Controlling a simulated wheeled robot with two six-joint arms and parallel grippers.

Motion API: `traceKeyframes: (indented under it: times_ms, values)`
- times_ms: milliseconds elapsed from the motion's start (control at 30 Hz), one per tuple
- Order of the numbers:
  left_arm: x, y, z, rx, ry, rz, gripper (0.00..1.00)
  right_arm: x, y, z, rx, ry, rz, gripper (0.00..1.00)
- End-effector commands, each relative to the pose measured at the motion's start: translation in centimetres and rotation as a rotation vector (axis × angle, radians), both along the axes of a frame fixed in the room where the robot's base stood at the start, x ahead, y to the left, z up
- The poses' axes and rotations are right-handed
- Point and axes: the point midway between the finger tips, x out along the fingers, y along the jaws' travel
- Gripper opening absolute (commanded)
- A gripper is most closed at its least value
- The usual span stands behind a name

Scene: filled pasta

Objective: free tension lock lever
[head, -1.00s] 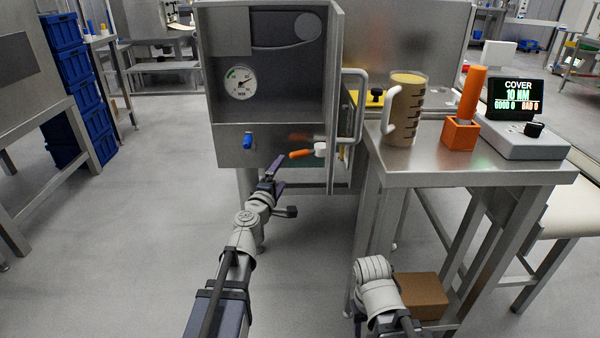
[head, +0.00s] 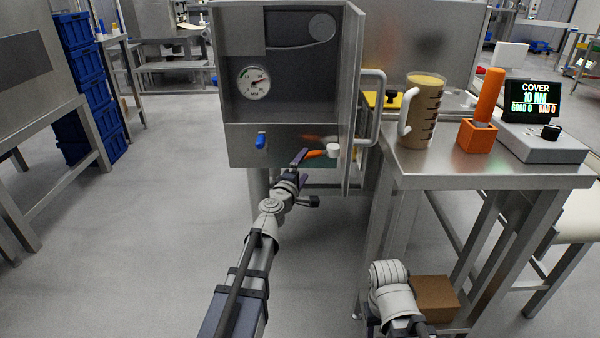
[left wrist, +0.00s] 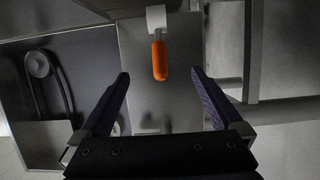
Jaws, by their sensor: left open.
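The tension lock lever is an orange handle (head: 315,153) on a white hub (head: 333,150), low on the front of the steel cabinet (head: 240,150). In the left wrist view the orange handle (left wrist: 159,60) hangs from its pale hub (left wrist: 156,18). My left gripper (head: 301,168) is open, close to the handle's free end. In the left wrist view its dark fingers (left wrist: 160,74) stand wide on either side of that end, with clear gaps on both sides. My right forearm shows at the lower right of the head view, but its gripper cannot be seen.
A blue knob (head: 261,140) and a pressure gauge (head: 254,82) are on the cabinet. Its open door (head: 354,110) with a white handle (head: 376,105) stands right of the lever. A side table (head: 430,170) holds a jug (head: 424,110), an orange tool (head: 488,95) and a display (head: 530,100).

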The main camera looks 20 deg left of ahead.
Motion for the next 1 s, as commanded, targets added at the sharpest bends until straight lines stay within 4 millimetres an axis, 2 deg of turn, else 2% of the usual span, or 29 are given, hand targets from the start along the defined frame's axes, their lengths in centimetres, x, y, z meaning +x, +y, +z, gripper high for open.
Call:
traceKeyframes:
  times_ms: [100, 600, 1000]
  values:
    - [1.7, -0.1, 0.0, 0.0, 0.0, 0.0, 1.0, 0.0, 0.0, 0.0, 0.0, 0.0, 0.0, 0.5]
    - [7.1, -0.5, 0.0, 0.0, 0.0, 0.0, 1.0, 0.0, 0.0, 0.0, 0.0, 0.0, 0.0, 0.5]
    - [7.7, -0.5, 0.0, 0.0, 0.0, 0.001, 1.0, 0.0, 0.0, 0.0, 0.0, 0.0, 0.0, 0.5]
